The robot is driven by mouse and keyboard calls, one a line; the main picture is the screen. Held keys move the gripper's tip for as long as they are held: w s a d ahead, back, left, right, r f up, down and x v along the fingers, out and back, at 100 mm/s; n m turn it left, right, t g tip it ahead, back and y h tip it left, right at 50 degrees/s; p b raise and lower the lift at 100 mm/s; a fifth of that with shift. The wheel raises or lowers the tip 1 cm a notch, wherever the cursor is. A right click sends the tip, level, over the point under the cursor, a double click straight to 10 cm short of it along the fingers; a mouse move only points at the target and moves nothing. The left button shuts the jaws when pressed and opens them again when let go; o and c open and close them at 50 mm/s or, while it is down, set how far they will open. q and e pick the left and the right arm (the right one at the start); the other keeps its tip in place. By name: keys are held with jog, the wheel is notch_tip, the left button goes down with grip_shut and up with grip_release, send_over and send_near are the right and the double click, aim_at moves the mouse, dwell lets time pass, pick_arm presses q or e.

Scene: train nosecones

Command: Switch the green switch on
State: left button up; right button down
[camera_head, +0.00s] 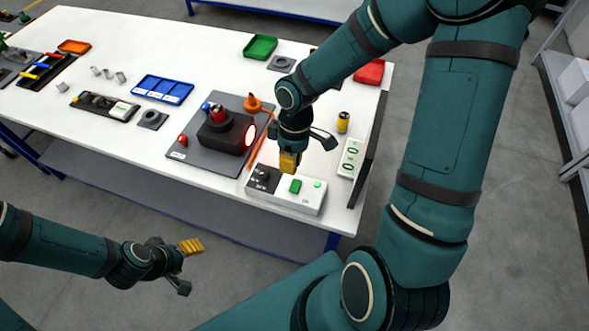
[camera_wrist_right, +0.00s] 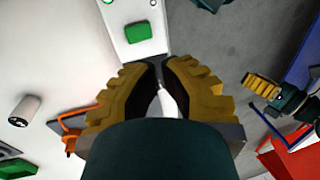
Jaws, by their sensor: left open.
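The green switch (camera_head: 296,186) sits on the grey-white control box (camera_head: 306,200) at the table's front right corner. In the right wrist view the green switch (camera_wrist_right: 138,32) lies beyond my fingertips, on the box's pale face (camera_wrist_right: 124,12). My right gripper (camera_head: 289,168) hangs over the back edge of the box, just left of and behind the switch. Its yellow fingers (camera_wrist_right: 158,66) are close together with only a narrow gap, and they look empty. Contact with the box cannot be told. My left gripper (camera_head: 187,264) is open and empty, in front of the table.
A white panel with green rings (camera_head: 350,158) and a yellow cylinder (camera_head: 343,122) stand right of my right gripper. A grey board (camera_head: 205,164) with a dark machine lies left. An orange cable passes near the box. Blue, green and red trays stand further back.

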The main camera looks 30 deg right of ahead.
jog(key=r, duration=0.3)
jog(key=shift+s+a+r, duration=0.1)
jog(key=shift+s+r, duration=0.1)
jog(key=shift+r, duration=0.05)
dwell(0.4)
